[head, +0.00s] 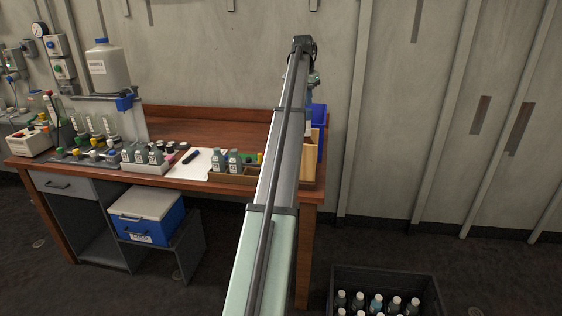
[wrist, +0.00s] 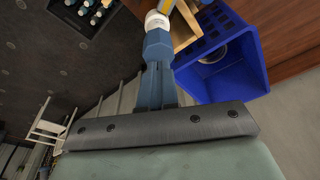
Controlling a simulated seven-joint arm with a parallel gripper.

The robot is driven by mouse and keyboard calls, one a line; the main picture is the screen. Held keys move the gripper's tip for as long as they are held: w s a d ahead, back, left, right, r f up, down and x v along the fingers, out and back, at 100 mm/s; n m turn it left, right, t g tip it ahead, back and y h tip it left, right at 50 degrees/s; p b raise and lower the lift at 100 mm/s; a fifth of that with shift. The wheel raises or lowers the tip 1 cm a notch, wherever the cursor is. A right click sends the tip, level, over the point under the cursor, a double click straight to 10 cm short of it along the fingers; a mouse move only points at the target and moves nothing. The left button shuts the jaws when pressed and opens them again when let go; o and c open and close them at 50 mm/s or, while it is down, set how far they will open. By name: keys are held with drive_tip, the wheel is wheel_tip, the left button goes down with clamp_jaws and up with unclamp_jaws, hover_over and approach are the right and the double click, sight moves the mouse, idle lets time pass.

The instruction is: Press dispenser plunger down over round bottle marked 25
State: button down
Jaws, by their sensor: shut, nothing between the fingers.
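My gripper (wrist: 157,42) shows in the wrist view as blue fingers, shut and empty. A white round part (wrist: 157,20) with an orange mark lies just past the fingertips; I cannot tell what it is or whether they touch. In the head view my arm hides most of the gripper, at the bench's right end. A large white jug (head: 104,66) with a blue tap (head: 125,102) stands raised at the bench's back left; I cannot make out a plunger for certain. Two grey-green bottles (head: 217,160) (head: 234,161) stand in a wooden tray, their marks too small to read.
A blue bin (wrist: 225,62) stands at the bench's right end beside a wooden box (head: 307,160). A white rack of bottles (head: 146,166) and several coloured-capped items fill the left. A dark crate (head: 428,285) of bottles is on the floor. The back middle of the bench is clear.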

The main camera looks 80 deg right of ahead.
sight(307, 109)
drive_tip(key=shift+f, duration=0.15)
idle(0.4)
drive_tip(key=shift+f, duration=1.3)
drive_tip(key=shift+r, duration=3.5)
